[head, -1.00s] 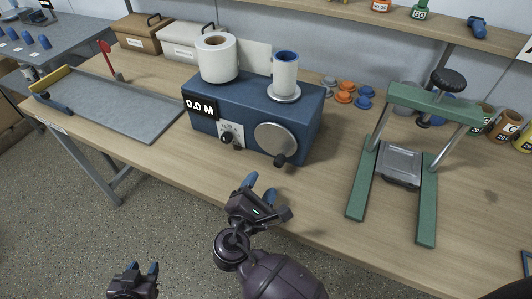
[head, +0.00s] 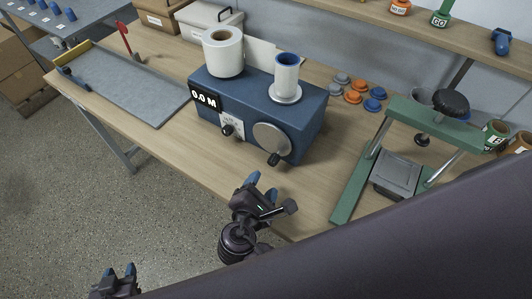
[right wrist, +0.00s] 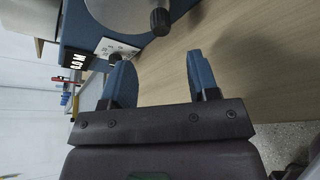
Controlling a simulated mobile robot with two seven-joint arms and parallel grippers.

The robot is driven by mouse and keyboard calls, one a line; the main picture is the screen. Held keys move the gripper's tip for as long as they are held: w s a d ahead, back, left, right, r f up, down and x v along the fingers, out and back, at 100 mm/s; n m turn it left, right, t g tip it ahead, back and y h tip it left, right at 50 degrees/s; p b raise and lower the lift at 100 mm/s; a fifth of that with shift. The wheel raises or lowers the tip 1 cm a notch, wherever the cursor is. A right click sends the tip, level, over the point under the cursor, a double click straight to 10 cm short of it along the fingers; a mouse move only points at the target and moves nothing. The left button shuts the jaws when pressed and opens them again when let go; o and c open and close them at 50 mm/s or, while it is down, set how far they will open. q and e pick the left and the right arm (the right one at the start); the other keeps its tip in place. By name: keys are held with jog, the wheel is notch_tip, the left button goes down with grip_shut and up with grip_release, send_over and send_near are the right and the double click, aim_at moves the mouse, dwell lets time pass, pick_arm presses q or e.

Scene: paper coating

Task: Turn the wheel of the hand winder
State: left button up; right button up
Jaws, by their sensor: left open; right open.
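The hand winder (head: 240,109) is a blue box on the table with a 0.0 M display. Its grey wheel (head: 272,139) is on the front face, with a dark handle knob (head: 274,159) at the wheel's lower edge. My right gripper (head: 262,186) is open and empty, in front of and below the wheel, apart from it. In the right wrist view the open blue fingers (right wrist: 160,80) point toward the winder, with the wheel (right wrist: 125,12) and its knob (right wrist: 160,21) beyond them. My left gripper (head: 118,271) is open and empty at the bottom left, away from the table.
A white roll (head: 223,52) and a blue-cored spool (head: 286,74) stand on the winder. A green press (head: 352,186) stands to its right, with orange and blue caps (head: 352,97) behind. A grey board (head: 135,88) lies left. A large dark shape covers the lower right.

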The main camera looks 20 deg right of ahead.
aim_at(272, 164)
jog(key=shift+w+d+f, duration=0.2)
jog(key=shift+w+d, duration=0.15)
jog(key=shift+w, duration=0.1)
jog(key=p+x, duration=0.1)
jog(key=x, duration=0.6)
jog(key=shift+w+d+f, duration=0.1)
jog(key=shift+w+d, duration=0.15)
jog(key=shift+w, duration=0.1)
jog(key=shift+x, duration=0.85)
pick_arm(q)
jog(key=shift+s+a+r, duration=0.1)
jog(key=shift+s+r, duration=0.15)
jog(key=shift+r, duration=0.1)
pick_arm(e)
jog(key=c, duration=0.9)
jog(key=shift+w+a+f+m+t+b, duration=0.25)
jog(key=shift+f+m+t+b, duration=0.35)
jog(key=shift+b, duration=0.65)
pick_arm(q)
jog(key=shift+w+f+b, duration=0.45)
jog(key=shift+w+f, duration=0.2)
jog(key=shift+f, duration=0.1)
pick_arm(e)
jog(key=shift+w+r+m, duration=0.1)
jog(key=shift+r+m, duration=0.15)
jog(key=shift+m, duration=0.25)
